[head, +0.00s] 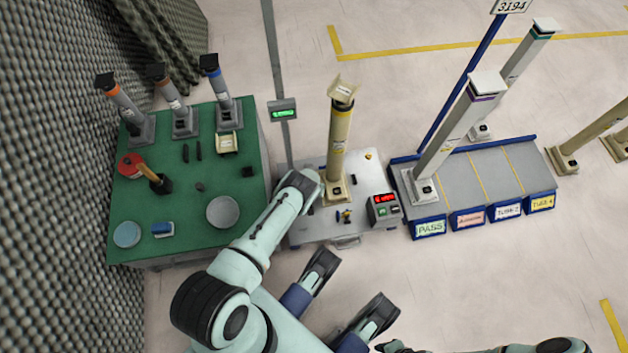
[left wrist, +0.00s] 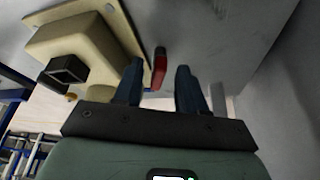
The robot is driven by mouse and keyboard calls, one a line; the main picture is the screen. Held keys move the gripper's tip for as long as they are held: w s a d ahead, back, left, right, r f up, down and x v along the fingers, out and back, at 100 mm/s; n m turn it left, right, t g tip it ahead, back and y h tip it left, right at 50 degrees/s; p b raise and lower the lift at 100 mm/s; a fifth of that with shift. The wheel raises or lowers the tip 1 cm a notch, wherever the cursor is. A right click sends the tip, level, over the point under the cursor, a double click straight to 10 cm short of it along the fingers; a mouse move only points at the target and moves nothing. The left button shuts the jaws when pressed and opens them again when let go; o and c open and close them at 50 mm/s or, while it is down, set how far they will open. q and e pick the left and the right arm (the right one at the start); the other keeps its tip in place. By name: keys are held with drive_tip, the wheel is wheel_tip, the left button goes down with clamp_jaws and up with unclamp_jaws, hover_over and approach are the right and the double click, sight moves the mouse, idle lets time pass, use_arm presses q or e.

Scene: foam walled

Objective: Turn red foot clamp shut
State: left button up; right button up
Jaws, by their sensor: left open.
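The red foot clamp (left wrist: 159,68) shows in the left wrist view as a small red lever with a dark end, beside a cream foot (left wrist: 85,45) on a flat plate. My left gripper (left wrist: 160,88) is open, its two blue-grey fingers on either side of the lever. I see gaps beside the lever; contact is not clear. In the head view the cream column (head: 338,140) stands upright on the grey cart (head: 310,232). My left wrist is at the left of its foot (head: 336,188); it hides my left fingers and the red clamp there. My right gripper cannot be made out.
A control box (head: 384,208) with a red display sits right of the foot. A green table (head: 190,210) with columns and dishes stands left. A blue-edged rack (head: 478,180) with a tall column stands right. A thin pole (head: 273,60) rises behind the cart.

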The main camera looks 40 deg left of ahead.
use_arm(q)
clamp_jaws()
